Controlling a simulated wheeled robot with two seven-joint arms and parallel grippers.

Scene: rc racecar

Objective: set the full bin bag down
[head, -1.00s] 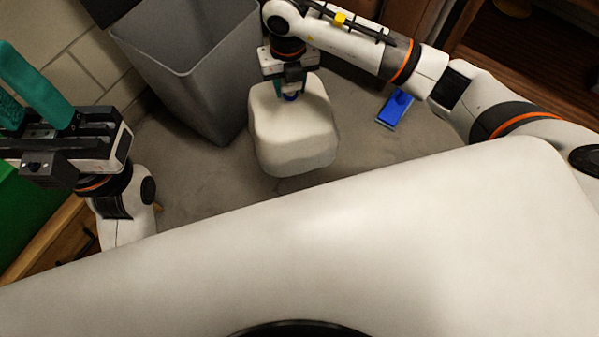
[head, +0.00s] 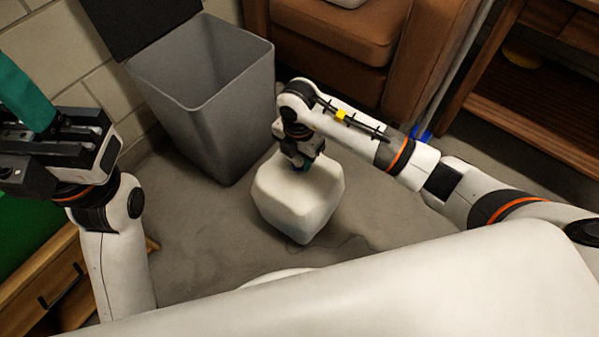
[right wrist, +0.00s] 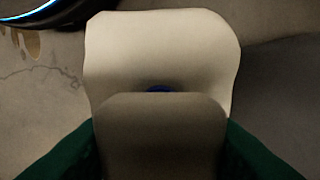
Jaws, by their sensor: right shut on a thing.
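The full bin bag (head: 299,205) is a white, rounded block in the middle of the head view. My right gripper (head: 303,165) is shut on its top from above. The bag is upright over the grey floor; I cannot tell for certain whether its base touches the floor. In the right wrist view the pale bag (right wrist: 165,50) fills the middle, with a small blue spot (right wrist: 160,89) on it and dark green fingers at both lower sides. My left gripper (head: 28,105), with a teal finger, is raised at the left edge, away from the bag and partly cut off.
A brown armchair (head: 340,35) and a wooden shelf (head: 535,100) are at the back. A wooden drawer unit (head: 60,290) is at lower left. Bare floor (head: 215,240) surrounds the bag.

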